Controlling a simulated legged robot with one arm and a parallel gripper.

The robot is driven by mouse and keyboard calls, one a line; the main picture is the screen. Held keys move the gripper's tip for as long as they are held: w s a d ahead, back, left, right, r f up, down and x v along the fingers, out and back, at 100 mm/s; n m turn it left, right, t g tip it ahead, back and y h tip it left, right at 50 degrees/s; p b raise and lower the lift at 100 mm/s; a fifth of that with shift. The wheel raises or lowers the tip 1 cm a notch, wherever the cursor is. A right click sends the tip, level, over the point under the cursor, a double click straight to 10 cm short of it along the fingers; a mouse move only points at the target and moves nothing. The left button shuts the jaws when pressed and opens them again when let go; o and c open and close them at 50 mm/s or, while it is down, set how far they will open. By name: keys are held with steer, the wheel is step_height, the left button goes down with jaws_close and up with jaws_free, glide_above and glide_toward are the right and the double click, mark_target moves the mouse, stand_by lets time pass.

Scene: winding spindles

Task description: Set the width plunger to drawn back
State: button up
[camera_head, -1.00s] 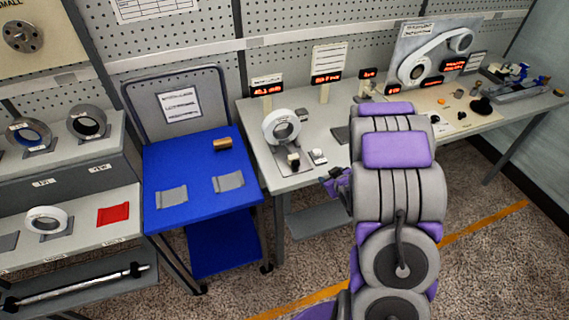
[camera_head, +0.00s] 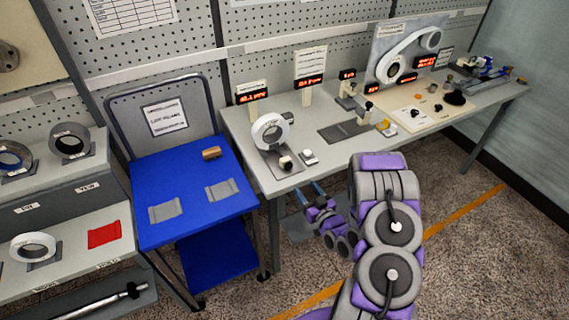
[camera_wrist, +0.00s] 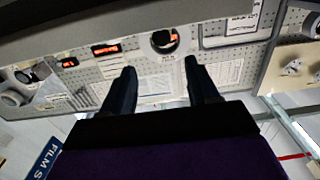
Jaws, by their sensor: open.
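My gripper (camera_head: 308,191) is open and empty, low in front of the bench's front edge, with two blue fingers pointing toward the bench. In the wrist view its dark fingers (camera_wrist: 158,68) stand apart with nothing between them. A white roll (camera_head: 268,132) stands upright on a grey plate near the bench's left end. A small dark post with a pale knob (camera_head: 286,163) stands before it. I cannot tell for certain which part is the width plunger; another upright fitting (camera_head: 363,114) stands on a dark plate further right. The gripper touches none of these.
A blue cart (camera_head: 187,232) stands left of the bench (camera_head: 236,123), with a brown block (camera_head: 211,153) on it. A small pale block (camera_head: 308,156) sits near the bench edge. A grey shelf with rolls (camera_head: 70,140) is far left. Open floor lies in front.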

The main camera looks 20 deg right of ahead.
mark_target(289, 167)
steer(key=w, duration=0.3)
steer(key=w+a+b, duration=0.1)
steer(key=w, duration=0.7)
steer(key=shift+a+r+b, duration=0.1)
steer(key=shift+a+b, duration=0.2)
steer(key=w, duration=0.1)
steer(key=w+d, duration=0.1)
steer(key=w, duration=0.2)
steer(key=shift+w+d+b, duration=0.2)
steer(key=shift+d+b, duration=0.1)
steer(key=shift+b, duration=0.05)
steer(key=shift+w+a, duration=0.1)
steer(key=shift+a, duration=0.5)
steer(key=shift+c, duration=1)
steer(key=shift+d, duration=0.4)
steer(key=c, duration=0.4)
steer(key=shift+a, duration=0.15)
jaws_close()
